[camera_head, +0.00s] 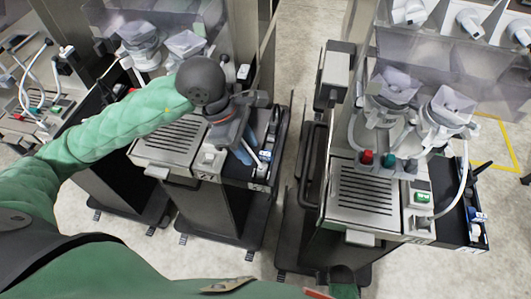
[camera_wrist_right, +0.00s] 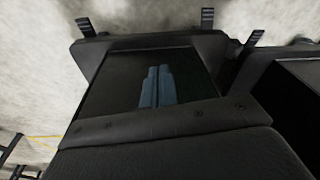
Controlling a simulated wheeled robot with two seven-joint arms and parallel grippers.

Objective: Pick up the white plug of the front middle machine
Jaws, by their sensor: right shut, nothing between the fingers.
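The middle machine (camera_head: 170,143) stands left of centre in the head view, with a grey slatted drip tray in front. A small white piece (camera_head: 264,156), perhaps the white plug, shows in the dark side tray at its right; it is too small to tell for sure. My left gripper (camera_head: 246,148) hangs over that side tray, pointing down, with its bluish fingers close to the left of the white piece. Its wrist hides part of the machine, and the finger gap is unclear. My right gripper (camera_wrist_right: 156,86) is shut and empty in the right wrist view, above a dark panel.
Another machine (camera_head: 365,195) stands at the right, with red and green knobs and a side tray holding a blue and white piece (camera_head: 477,215). A third machine (camera_head: 35,110) is at the far left. A narrow floor gap separates the middle and right machines.

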